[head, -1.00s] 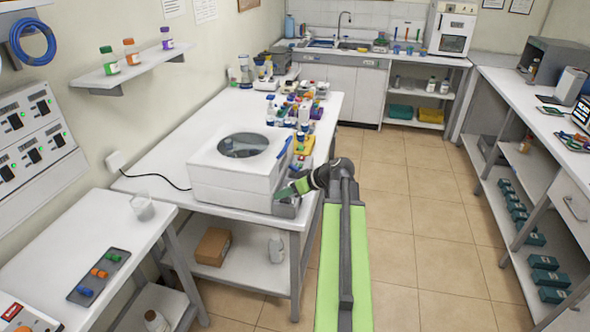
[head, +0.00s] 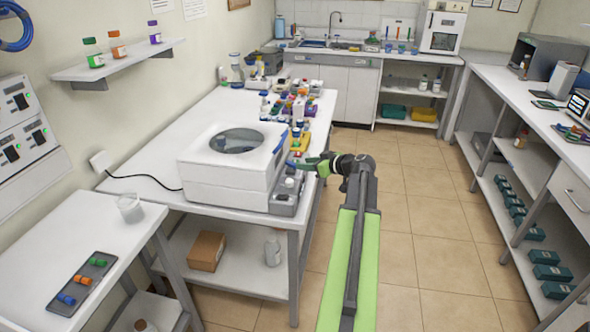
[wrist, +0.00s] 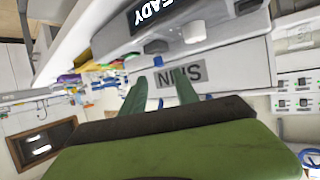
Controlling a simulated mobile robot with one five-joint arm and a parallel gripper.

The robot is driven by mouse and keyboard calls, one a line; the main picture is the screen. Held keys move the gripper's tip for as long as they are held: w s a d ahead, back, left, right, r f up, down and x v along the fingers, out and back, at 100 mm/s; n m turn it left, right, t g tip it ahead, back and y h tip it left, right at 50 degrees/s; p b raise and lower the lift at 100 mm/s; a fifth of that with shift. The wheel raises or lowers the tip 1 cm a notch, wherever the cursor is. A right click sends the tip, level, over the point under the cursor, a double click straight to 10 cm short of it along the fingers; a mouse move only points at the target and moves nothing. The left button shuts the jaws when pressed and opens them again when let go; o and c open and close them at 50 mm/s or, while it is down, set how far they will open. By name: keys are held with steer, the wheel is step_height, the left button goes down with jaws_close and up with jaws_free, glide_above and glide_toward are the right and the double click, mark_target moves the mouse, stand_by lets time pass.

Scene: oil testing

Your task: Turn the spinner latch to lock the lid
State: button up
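The white centrifuge (head: 225,178) stands on the bench, and its lid (head: 200,150) with a round dark window looks closed. A dark blue part (head: 280,143) shows on the lid's right edge. I cannot tell whether it is the spinner latch or how that is turned. My gripper (head: 297,164) is beside the machine's right face, close to it; contact is unclear. In the wrist view my gripper (wrist: 160,87) has its two green fingers apart, with nothing clearly held. The machine's front (wrist: 235,65) lies beyond them, with a grey lettered label, a READY display and a white knob (wrist: 194,32).
Several bottles and coloured items crowd the bench (head: 150,150) behind the machine. A grey panel (head: 283,203) juts out at its right base. A side table (head: 120,235) with a beaker and a tray of vials stands at the left. The aisle floor (head: 420,220) is clear.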

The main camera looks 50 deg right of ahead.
mark_target(291, 163)
steer(key=b+x, duration=0.2)
steer(key=x, duration=0.5)
jaws_close()
